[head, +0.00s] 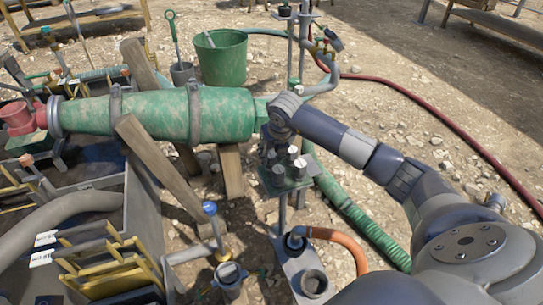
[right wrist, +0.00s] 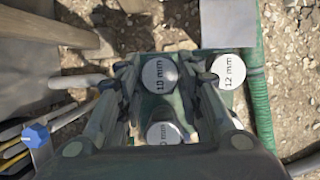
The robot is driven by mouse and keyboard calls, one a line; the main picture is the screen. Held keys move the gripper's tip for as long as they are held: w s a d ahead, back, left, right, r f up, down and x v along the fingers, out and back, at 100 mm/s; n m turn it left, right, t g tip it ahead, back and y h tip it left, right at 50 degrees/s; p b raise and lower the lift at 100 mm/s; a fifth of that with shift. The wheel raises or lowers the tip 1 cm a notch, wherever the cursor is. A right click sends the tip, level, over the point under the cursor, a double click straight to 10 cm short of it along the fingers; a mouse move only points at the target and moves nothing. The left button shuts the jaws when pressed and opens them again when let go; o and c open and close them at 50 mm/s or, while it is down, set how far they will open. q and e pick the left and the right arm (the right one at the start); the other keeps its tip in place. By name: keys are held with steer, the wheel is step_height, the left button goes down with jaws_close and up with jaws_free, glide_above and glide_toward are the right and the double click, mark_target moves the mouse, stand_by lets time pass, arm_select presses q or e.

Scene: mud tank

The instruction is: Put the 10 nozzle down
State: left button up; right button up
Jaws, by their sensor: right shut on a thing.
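The 10 nozzle (right wrist: 160,75), a round piece with a white top marked "10 mm", sits between the fingers of my right gripper (right wrist: 164,82), which is shut on it. It is right over the green stand (right wrist: 213,120); whether its lower end touches the stand is hidden. A 12 mm nozzle (right wrist: 229,71) stands to its right. Another white-topped nozzle (right wrist: 163,134) is nearer the wrist, its label partly cut off. In the head view, my right gripper (head: 273,148) is over the green stand (head: 284,184), among several white-topped nozzles. My left gripper is not in view.
A large green cone-shaped vessel (head: 150,112) lies on wooden supports left of the stand. A green bucket (head: 221,58) is behind. An orange hose (head: 343,241) and a green hose (head: 365,222) run near the stand. A blue knob (right wrist: 36,135) shows in the right wrist view.

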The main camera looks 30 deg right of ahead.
steer(key=o, duration=1.1)
steer(key=shift+f, duration=0.1)
steer(key=shift+c, duration=0.2)
